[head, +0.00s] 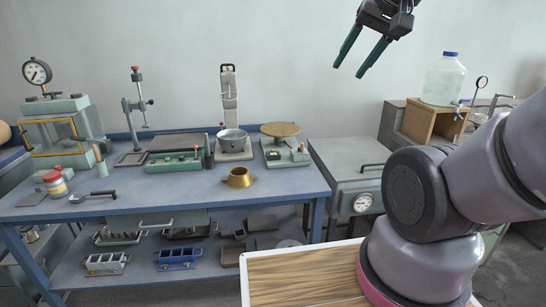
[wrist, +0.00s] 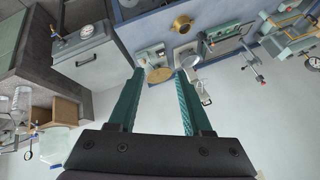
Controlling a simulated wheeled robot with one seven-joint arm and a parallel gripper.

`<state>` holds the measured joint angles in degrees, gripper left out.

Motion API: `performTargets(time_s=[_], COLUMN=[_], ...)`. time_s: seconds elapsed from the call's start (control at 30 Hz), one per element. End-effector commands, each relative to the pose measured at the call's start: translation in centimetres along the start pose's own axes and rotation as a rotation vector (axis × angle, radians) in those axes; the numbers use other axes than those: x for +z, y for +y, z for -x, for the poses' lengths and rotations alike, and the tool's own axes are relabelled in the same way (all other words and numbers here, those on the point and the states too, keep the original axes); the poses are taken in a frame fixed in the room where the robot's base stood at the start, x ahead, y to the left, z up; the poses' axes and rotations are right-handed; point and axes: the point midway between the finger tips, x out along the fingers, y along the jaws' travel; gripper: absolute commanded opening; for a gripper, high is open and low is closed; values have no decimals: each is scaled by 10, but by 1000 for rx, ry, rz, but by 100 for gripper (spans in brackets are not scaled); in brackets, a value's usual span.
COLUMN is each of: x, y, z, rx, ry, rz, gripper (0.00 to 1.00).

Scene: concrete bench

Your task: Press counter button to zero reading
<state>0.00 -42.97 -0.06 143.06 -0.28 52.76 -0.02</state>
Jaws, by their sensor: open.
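A grey device with a round tan disc (head: 281,130) on top stands at the right end of the blue bench. A small box (head: 299,156) sits on its right side and may be the counter. Its button and reading are too small to make out. In the wrist view the disc (wrist: 159,75) shows between the fingertips, with the grey base (wrist: 146,54) beyond it. My gripper (head: 349,71) is open and empty, high above the bench and to the right of the device. Both green fingers also show in the wrist view (wrist: 160,72), apart and touching nothing.
A grey oven (head: 350,175) stands right of the bench. The air around my gripper is clear.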

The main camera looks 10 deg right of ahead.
Motion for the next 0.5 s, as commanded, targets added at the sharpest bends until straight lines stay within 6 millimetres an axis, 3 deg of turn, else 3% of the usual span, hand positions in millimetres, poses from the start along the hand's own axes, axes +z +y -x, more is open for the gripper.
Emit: performTargets(time_s=[0.03,0.1,0.13,0.5], x=[0,0,0,0], y=[0,0,0,0], z=[0,0,0,0], rx=[0,0,0,0], ry=[0,0,0,0], rz=[0,0,0,0], gripper=[31,4,0,0])
